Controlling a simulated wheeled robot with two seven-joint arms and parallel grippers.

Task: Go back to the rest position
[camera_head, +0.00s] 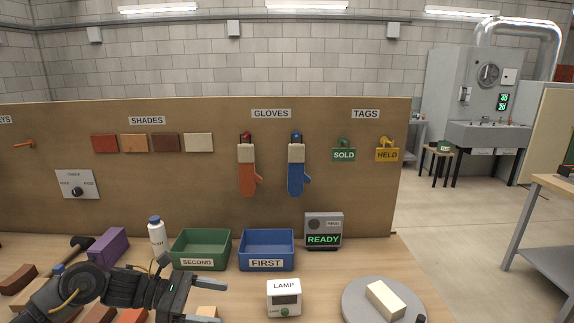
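My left arm comes in from the lower left. Its gripper (203,297) is over the near part of the table, with its two fingers apart and nothing seen between them. My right gripper is not seen. A cream brick (385,300) lies on a round grey disc (355,310) at the lower right. A purple brick (102,246) stands behind my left arm. Red and brown bricks (18,279) lie at the left, partly hidden by the arm. A light tan block (207,312) shows beside the gripper, partly hidden.
A green tray marked SECOND (200,263) and a blue tray marked FIRST (266,264) stand behind the gripper. A white bottle (157,238), a READY display (323,240) and a LAMP box (284,285) stand nearby. A brown board (340,210) closes the back.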

